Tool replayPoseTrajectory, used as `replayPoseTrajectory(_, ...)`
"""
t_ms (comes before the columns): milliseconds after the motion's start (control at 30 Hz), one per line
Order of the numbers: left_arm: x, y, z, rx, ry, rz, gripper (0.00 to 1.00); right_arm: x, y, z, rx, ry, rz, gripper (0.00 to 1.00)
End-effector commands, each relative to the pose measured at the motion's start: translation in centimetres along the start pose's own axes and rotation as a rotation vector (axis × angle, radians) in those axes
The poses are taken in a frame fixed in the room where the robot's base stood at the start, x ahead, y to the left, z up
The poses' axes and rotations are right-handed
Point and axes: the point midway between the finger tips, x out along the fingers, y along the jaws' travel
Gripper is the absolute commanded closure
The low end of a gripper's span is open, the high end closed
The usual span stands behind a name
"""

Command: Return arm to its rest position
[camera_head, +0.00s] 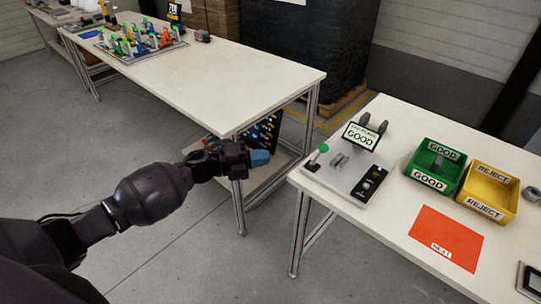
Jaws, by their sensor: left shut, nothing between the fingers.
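My left arm comes in from the lower left and reaches toward the middle of the picture. Its gripper (262,158), with blue fingertips, is shut with nothing held. It is in the open space in front of the left table's near corner and left of the right table, and appears clear of both. My right gripper is not in view.
The right table (370,223) bears a grey test fixture (335,184), a green GOOD bin (447,184), a yellow REJECT bin (507,184) and an orange mat (440,236). The left table (225,80) has a crowded board (143,55) at its far end. Grey floor lies between.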

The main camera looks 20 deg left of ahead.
Motion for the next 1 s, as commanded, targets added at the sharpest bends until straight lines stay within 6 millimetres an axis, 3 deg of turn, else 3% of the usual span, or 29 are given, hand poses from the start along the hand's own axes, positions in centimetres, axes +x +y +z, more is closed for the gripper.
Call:
replayPoseTrajectory(500, -0.1, 0.0, 0.0, -0.003, -0.001, 0.000, 1.00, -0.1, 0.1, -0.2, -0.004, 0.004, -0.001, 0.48)
replayPoseTrajectory(667, -0.1, -0.1, 1.3, -0.042, -0.084, -0.002, 1.00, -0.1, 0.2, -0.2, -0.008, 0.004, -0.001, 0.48)
replayPoseTrajectory(867, 0.7, -3.3, 3.2, -0.198, -0.278, -0.104, 1.00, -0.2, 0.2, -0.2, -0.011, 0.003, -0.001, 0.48)
replayPoseTrajectory(1000, 0.2, -2.8, 2.5, -0.405, -0.421, -0.176, 1.00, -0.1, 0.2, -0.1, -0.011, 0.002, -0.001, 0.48)
